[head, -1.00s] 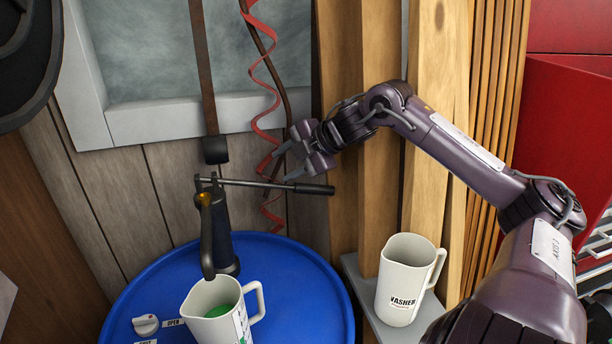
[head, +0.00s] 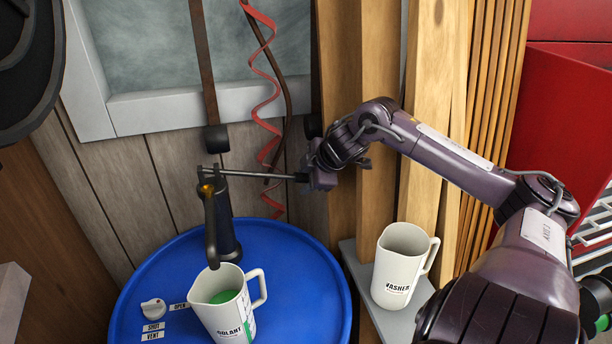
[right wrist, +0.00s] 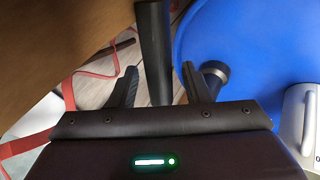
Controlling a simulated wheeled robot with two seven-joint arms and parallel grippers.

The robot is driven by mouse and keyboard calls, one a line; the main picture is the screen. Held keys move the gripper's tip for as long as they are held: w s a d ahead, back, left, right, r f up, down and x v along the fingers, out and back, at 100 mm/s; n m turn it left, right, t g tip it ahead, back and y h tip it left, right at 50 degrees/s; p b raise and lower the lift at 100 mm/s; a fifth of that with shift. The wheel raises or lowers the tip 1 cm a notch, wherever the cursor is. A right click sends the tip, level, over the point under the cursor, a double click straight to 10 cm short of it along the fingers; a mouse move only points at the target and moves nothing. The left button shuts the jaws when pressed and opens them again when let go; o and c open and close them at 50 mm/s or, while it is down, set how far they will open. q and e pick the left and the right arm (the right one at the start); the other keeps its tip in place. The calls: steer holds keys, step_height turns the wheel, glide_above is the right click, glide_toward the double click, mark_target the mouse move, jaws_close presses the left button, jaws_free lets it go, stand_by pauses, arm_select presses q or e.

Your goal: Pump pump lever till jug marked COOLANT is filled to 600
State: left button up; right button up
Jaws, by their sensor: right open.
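The jug marked COOLANT (head: 235,325) stands upright on the blue drum, under the spout of the hand pump (head: 222,240). Green liquid (head: 222,297) shows inside; I cannot read its level against the scale. The pump lever (head: 258,175) sticks out nearly level to the right from the pump's top. My right gripper (head: 316,178) is at the lever's outer end and hides most of its black grip. In the right wrist view the dark lever grip (right wrist: 154,50) lies between the open fingers (right wrist: 158,85), with gaps on both sides. My left gripper is out of view.
The blue drum top (head: 290,270) carries a white knob (head: 153,308) and small labels, including SHUT and VENT. A jug marked WASHER (head: 396,285) stands on a grey ledge at the right. A red coiled hose (head: 266,100) hangs behind the lever. Wooden posts (head: 375,70) stand behind my right arm.

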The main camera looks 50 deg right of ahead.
steer(key=shift+w+f, duration=0.2)
steer(key=shift+f, duration=0.05)
steer(key=shift+c, duration=0.3)
jaws_close()
steer(key=shift+d+r, duration=0.1)
